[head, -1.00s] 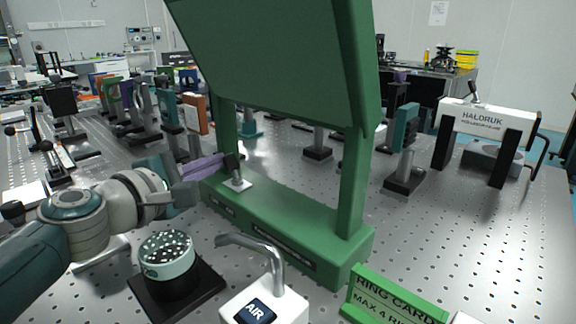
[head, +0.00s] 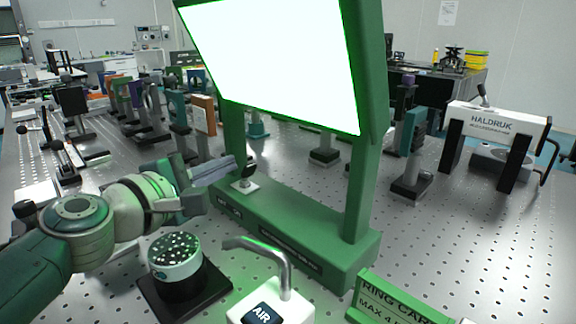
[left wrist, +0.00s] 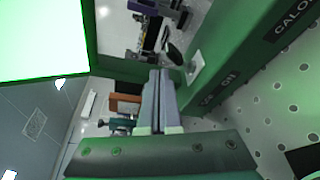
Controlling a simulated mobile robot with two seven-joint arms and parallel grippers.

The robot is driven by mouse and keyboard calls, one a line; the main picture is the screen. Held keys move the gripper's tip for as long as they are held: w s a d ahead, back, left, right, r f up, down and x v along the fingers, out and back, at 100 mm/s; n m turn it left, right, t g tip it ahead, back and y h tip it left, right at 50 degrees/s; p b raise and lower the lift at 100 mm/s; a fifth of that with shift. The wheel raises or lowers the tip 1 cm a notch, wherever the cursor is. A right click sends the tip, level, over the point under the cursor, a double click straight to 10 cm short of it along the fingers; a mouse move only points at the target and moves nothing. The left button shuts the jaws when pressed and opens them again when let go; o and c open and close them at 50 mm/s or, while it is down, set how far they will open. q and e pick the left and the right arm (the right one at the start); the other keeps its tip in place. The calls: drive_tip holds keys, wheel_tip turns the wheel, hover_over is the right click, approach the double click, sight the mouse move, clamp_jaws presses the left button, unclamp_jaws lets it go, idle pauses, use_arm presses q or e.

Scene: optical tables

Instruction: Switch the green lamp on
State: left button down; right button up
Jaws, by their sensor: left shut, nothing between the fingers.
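The green lamp (head: 310,249) stands on the perforated table, and its large panel (head: 275,60) glows bright white. The lit panel (left wrist: 40,38) also shows in the left wrist view. A toggle switch with a dark lever (head: 246,172) sits on a pale plate (head: 245,187) at the left end of the lamp's base. In the left wrist view the dark lever (left wrist: 175,54) leans beside the fingertips. My left gripper (head: 232,164) is shut and empty, its fingertips right at the lever; whether they touch it I cannot tell. My right gripper is not in view.
A round dotted pot (head: 175,256) on a black base and a white AIR block with a bent metal pipe (head: 262,246) stand in front of the lamp. A green ring card sign (head: 395,300) is front right. A white HALDRUK device (head: 497,122) stands at right. Several optical mounts stand behind.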

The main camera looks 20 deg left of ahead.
use_arm(q)
drive_tip(key=s+r, duration=0.1)
drive_tip(key=s, duration=0.8)
drive_tip(key=shift+a+p, duration=0.3)
drive_tip(key=shift+r, duration=0.1)
